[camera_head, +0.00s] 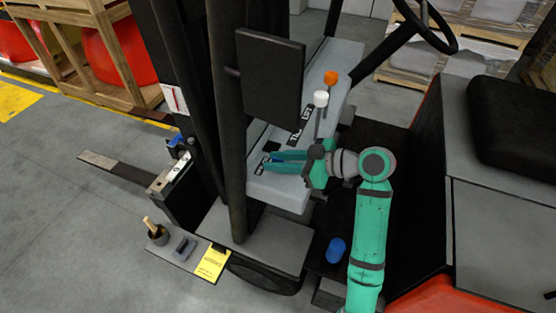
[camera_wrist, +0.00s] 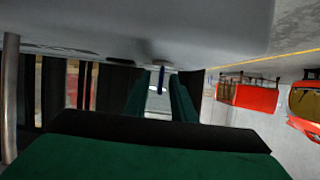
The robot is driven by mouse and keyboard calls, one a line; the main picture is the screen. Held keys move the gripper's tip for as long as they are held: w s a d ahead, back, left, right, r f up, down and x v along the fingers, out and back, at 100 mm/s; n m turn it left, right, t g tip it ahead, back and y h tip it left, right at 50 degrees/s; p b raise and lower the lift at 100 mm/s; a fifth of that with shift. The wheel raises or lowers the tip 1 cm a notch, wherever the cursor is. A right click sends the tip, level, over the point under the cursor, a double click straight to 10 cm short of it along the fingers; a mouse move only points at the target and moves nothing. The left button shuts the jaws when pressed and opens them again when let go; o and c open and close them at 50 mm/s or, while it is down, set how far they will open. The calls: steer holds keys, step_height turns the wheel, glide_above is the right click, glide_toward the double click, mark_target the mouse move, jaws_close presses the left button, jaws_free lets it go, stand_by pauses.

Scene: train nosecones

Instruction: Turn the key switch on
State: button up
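The key switch shows as a small blue key (camera_wrist: 161,78) hanging from the grey panel in the wrist view. In the head view only a bit of blue shows at the fingertips, on the sloped grey dash (camera_head: 276,196) of the forklift. My gripper (camera_head: 269,161) reaches in from the right, with its green fingers along the dash face. In the wrist view the two fingers (camera_wrist: 160,88) stand apart, one on each side of the key, with a visible gap around it. Whether the key is turned cannot be told.
A white-knobbed lever (camera_head: 321,99) and an orange-knobbed lever (camera_head: 331,77) rise above the dash. A dark panel (camera_head: 270,78) and the mast stand close on the left. The steering wheel (camera_head: 447,45) is at the upper right. A blue cylinder (camera_head: 336,250) is on the floor well.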

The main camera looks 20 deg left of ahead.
jaws_close()
steer(key=shift+m+t, duration=0.3)
steer(key=shift+t, duration=0.1)
steer(key=m+t, duration=0.3)
steer(key=shift+s+a+t+h, duration=0.1)
steer(key=shift+t+h, duration=0.3)
steer(key=m+t+h, duration=0.2)
steer(key=m+t, duration=0.1)
steer(key=m, duration=0.1)
steer(key=shift+r+t, duration=0.1)
steer(key=shift+t, duration=0.3)
steer(key=m+t+h, duration=0.3)
steer(key=m+h, duration=0.1)
steer(key=shift+m+t+h, duration=0.7)
steer(key=shift+m+h, duration=0.9)
steer(key=shift+h, duration=0.1)
